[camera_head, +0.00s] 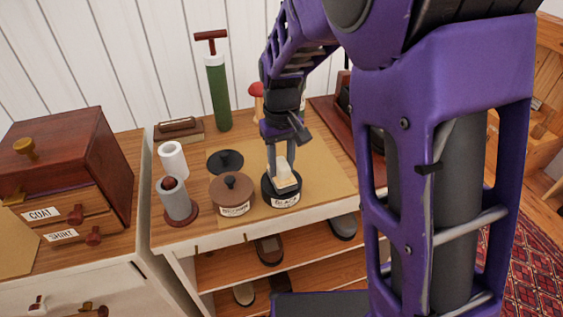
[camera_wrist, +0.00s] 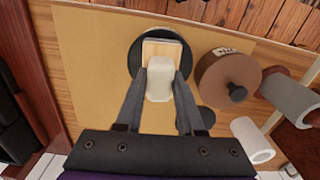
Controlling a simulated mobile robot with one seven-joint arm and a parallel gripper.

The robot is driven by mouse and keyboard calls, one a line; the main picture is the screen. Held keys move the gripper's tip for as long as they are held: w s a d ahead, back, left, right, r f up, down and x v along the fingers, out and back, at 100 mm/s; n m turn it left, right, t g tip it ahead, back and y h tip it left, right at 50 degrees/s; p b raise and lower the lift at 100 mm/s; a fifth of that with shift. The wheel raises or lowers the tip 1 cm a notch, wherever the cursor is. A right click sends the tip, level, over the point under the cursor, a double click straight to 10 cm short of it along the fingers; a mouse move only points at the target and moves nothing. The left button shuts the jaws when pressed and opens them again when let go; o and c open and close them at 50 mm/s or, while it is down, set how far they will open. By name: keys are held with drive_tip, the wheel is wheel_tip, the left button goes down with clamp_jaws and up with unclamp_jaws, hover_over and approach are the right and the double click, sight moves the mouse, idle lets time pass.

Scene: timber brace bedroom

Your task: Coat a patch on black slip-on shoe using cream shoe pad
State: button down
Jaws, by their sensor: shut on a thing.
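The cream shoe pad (camera_head: 285,182) has a pale grip block on a flat tan base. My gripper (camera_head: 283,168) points down and is shut on its grip block. In the wrist view the pad (camera_wrist: 160,80) sits between the two fingers, its base over the open round black tin (camera_wrist: 135,58). In the head view this tin (camera_head: 282,199) is labelled BLACK; I cannot tell whether the pad touches its contents. A black object (camera_wrist: 15,125), possibly the black slip-on shoe, lies on dark red wood at the wrist view's left edge; my arm hides most of it in the head view.
A lidded brown tin (camera_head: 232,190) stands left of the black tin, with a loose dark lid (camera_head: 225,161) behind. Several shoes rest on shelves below.

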sight(281, 163)
idle(0.4)
wheel_tip(281, 163, up, 7)
drive_tip(key=p, duration=0.6)
idle(0.7)
